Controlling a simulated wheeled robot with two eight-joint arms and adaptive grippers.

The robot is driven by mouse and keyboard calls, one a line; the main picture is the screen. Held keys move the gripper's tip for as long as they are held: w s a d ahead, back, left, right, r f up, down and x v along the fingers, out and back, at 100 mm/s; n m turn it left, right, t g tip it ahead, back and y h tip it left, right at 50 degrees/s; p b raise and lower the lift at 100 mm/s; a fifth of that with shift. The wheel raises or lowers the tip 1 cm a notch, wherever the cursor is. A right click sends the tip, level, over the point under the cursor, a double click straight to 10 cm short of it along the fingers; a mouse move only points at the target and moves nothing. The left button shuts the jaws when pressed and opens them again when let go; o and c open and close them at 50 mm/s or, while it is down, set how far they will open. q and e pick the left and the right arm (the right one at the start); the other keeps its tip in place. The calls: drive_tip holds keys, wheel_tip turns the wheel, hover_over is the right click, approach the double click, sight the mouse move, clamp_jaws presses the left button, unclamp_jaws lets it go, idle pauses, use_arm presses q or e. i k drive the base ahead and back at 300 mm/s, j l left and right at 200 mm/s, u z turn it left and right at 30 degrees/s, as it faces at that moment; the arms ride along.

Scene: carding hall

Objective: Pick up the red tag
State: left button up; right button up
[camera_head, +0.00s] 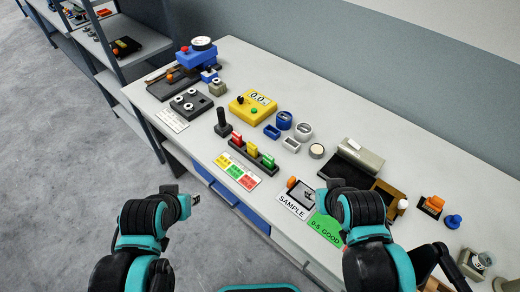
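A small red tag (237,138) stands upright in a black rack (229,145), at the end nearest a black post (222,122). A yellow tag (252,149) and a green tag (268,160) stand in the same rack, to its right. My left gripper (194,199) is off the table's front edge, below and left of the rack and apart from it. My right gripper (322,190) is over the table's front right part, near the SAMPLE card, mostly hidden by its own arm. The opening of either gripper cannot be made out.
A coloured chart card (237,171) lies in front of the rack. A yellow meter (252,107) stands behind it, with blue and white rings (303,131) to the right. The SAMPLE card (292,206) and green GOOD card (325,229) lie near the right arm. Shelving (107,62) stands at left.

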sight(236, 138)
drive_tip(key=i+j+z, duration=0.35)
drive_tip(key=j, duration=0.2)
drive_tip(key=i+j+z, duration=0.35)
drive_tip(key=j, duration=0.25)
drive_tip(key=i+j+z, duration=0.2)
drive_tip(key=j, duration=0.15)
drive_tip(key=k, duration=0.1)
